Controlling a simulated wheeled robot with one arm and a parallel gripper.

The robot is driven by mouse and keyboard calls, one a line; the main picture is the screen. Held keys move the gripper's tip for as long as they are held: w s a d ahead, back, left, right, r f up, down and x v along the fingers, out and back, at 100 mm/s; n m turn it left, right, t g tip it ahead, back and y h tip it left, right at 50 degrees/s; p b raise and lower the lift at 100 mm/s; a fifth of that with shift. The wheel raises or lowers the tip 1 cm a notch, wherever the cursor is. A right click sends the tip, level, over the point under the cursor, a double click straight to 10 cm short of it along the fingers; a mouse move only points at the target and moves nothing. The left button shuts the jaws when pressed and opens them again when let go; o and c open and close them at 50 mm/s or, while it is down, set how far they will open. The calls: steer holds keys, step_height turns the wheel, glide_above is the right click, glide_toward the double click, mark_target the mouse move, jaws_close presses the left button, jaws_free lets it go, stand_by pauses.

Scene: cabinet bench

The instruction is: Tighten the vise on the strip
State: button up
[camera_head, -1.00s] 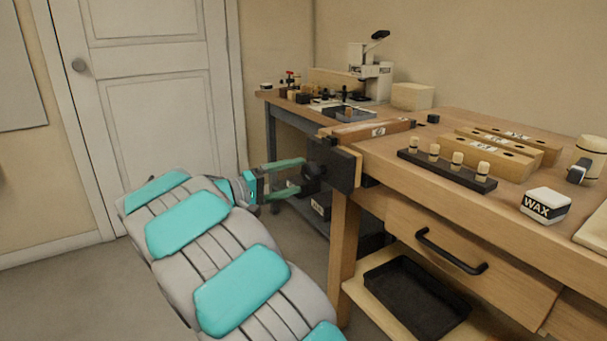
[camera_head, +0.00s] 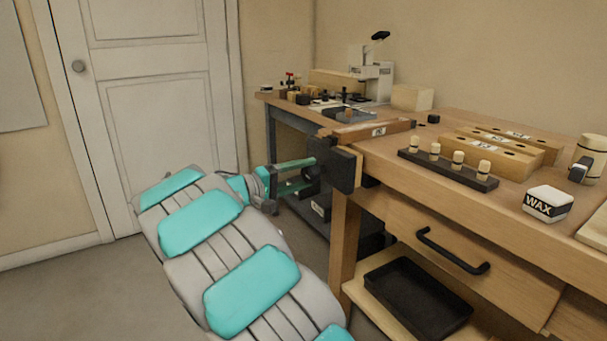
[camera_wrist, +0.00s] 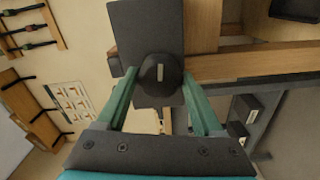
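The vise's dark jaw plate (camera_head: 345,168) stands at the left end of the wooden bench, and it also shows in the wrist view (camera_wrist: 140,28). Its round black knob (camera_wrist: 160,74), with a pale mark, faces my wrist camera. A reddish-brown wooden strip (camera_head: 372,131) with a white label lies at the bench end beside the vise; I cannot tell how tightly it is held. My gripper (camera_head: 313,174) has its green fingers apart, one on each side of the knob. In the wrist view the fingertips (camera_wrist: 160,82) are close to the knob's sides, with no clear contact.
A black rack with several pale pegs (camera_head: 447,168), wooden blocks (camera_head: 500,148) and a wax box (camera_head: 547,203) stand on the bench. Below are a drawer with a black handle (camera_head: 452,252) and a black tray (camera_head: 418,298). The floor at left is clear.

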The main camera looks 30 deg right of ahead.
steer(key=c, duration=0.6)
steer(key=shift+c, duration=0.2)
steer(key=shift+d+f+m+b, duration=0.15)
steer(key=shift+m+b, duration=1.65)
steer(key=shift+b, duration=2.9)
steer(key=shift+f+m+b, duration=0.1)
steer(key=shift+m+b, duration=0.9)
steer(key=shift+b, duration=0.85)
steer(key=shift+m+b, duration=1.1)
steer(key=shift+b, duration=0.6)
